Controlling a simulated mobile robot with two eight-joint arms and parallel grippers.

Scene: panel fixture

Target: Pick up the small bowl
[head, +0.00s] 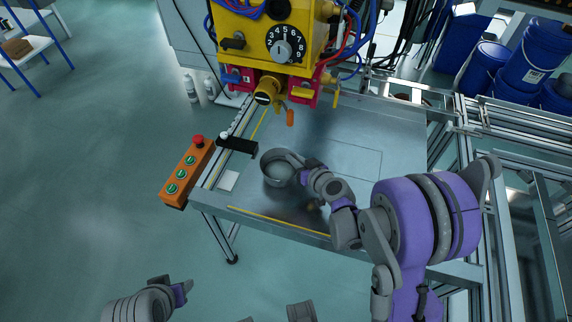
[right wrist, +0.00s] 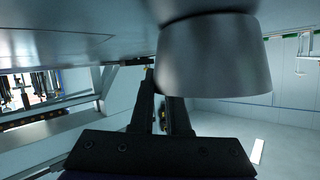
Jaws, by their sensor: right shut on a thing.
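The small bowl (head: 276,170) is grey and round, with its open top facing up, at the left part of the metal table near the front edge. My right gripper (head: 297,161) is shut on its right-hand rim. In the right wrist view the bowl (right wrist: 212,58) looms large at the top, beside the dark fingers (right wrist: 160,92), against the table surface. I cannot tell whether the bowl touches the table.
A yellow panel box (head: 262,40) with a dial, valves and hoses stands behind the bowl. An orange button box (head: 187,172) with a red knob is at the table's left edge. Blue bins (head: 484,68) stand at the back right. The table (head: 395,150) is clear right of the bowl.

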